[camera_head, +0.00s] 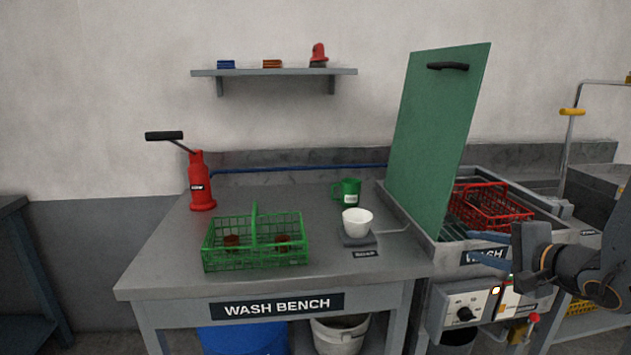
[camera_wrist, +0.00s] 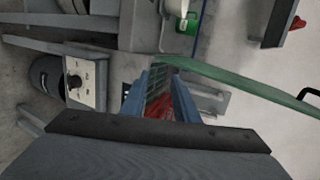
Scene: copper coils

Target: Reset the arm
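My gripper (camera_head: 488,247) is at the right in the head view, in front of the wash tank and just above its front edge. Its two blue fingers are spread apart with nothing between them. In the wrist view the fingers (camera_wrist: 172,98) also stand apart, with the tank's red basket (camera_wrist: 160,130) seen beyond them. My arm reaches in from the right edge of the head view.
The tank's green lid (camera_head: 437,130) stands raised left of my gripper. A red wire basket (camera_head: 490,208) sits in the tank. A control box (camera_head: 463,307) is below.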

